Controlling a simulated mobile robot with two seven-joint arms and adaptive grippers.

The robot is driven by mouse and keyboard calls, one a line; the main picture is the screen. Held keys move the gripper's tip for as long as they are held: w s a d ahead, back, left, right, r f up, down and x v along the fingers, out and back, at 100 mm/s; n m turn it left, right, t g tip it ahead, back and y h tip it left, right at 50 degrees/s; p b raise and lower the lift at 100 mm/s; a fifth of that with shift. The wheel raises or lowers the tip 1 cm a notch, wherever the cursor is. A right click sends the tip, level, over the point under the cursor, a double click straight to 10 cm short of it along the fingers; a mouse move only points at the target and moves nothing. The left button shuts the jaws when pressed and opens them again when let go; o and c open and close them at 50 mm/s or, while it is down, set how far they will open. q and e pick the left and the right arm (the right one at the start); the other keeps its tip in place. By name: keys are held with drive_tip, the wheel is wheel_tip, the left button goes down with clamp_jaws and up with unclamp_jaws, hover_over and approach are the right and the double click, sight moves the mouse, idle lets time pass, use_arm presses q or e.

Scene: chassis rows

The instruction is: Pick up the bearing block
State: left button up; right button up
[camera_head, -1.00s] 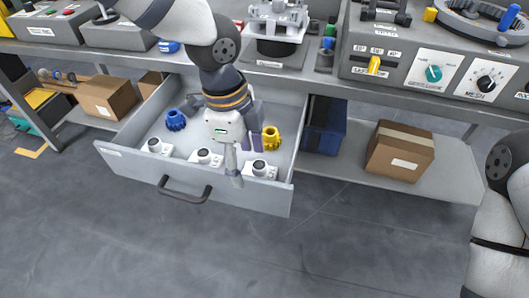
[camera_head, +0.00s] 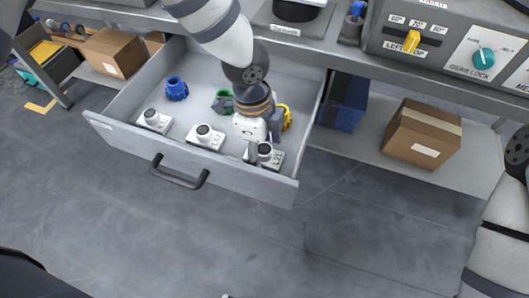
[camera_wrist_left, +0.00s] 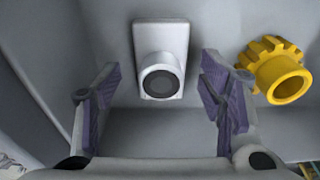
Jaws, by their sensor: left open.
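Several parts lie in an open grey drawer, three of them white bearing blocks with dark round bores. One bearing block (camera_head: 154,121) is at the left, one (camera_head: 205,138) is in the middle, and one (camera_head: 277,160) is at the right near the drawer front. My left gripper (camera_head: 262,142) is over the right block and partly hides it. In the left wrist view this bearing block (camera_wrist_left: 161,45) shows between the two spread purple-padded fingers of my left gripper (camera_wrist_left: 160,78), with gaps on both sides. My right gripper is out of view.
In the drawer (camera_head: 235,180) are a blue gear (camera_head: 177,89), a green part (camera_head: 222,101) and a yellow gear (camera_wrist_left: 278,72) right of the fingers. A blue bin (camera_head: 343,103) and a cardboard box (camera_head: 422,134) sit on the shelf to the right.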

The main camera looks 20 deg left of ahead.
use_arm(q)
drive_tip(key=shift+f, duration=0.15)
drive_tip(key=shift+c, duration=0.5)
clamp_jaws()
